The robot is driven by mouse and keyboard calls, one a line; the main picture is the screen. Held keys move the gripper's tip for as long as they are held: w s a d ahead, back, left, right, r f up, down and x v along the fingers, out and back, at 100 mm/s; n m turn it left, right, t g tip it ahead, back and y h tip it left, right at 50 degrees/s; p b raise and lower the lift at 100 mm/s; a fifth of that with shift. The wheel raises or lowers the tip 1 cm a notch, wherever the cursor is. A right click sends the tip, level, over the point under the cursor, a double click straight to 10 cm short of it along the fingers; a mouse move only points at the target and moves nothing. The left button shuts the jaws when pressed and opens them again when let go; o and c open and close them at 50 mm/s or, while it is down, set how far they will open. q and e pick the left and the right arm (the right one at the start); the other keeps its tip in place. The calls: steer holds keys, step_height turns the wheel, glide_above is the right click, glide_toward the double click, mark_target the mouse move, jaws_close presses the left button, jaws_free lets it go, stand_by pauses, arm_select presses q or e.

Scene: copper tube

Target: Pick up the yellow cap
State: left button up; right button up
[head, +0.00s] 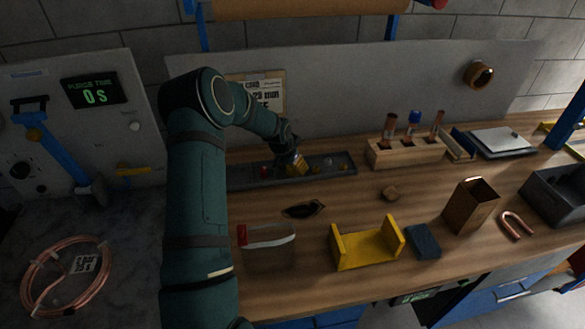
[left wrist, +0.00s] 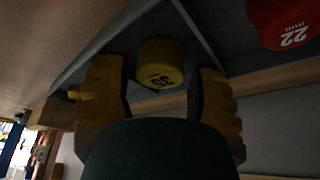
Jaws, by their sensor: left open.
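The yellow cap (left wrist: 160,62) shows in the left wrist view, with a dark number on its face. It sits in a dark tray (head: 341,158) at the back of the bench, beside a red cap (left wrist: 285,22) marked 22 mm. My left gripper (left wrist: 160,98) is open, with one yellow finger on each side of the cap. Gaps show between the cap and both fingers. In the head view my left gripper (head: 295,162) reaches down into the tray and hides much of what is under it. My right gripper is not in view.
A wooden rack (head: 405,152) with several upright tools stands right of the tray. A yellow bracket (head: 366,249), a blue block (head: 423,241) and an open brown box (head: 470,205) stand nearer the front. A panel (head: 390,85) rises behind the tray.

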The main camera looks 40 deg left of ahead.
arm_select(q)
steer(key=shift+w+f, duration=0.2)
steer(key=shift+f, duration=0.25)
steer(key=c, duration=0.4)
steer(key=shift+r, duration=0.1)
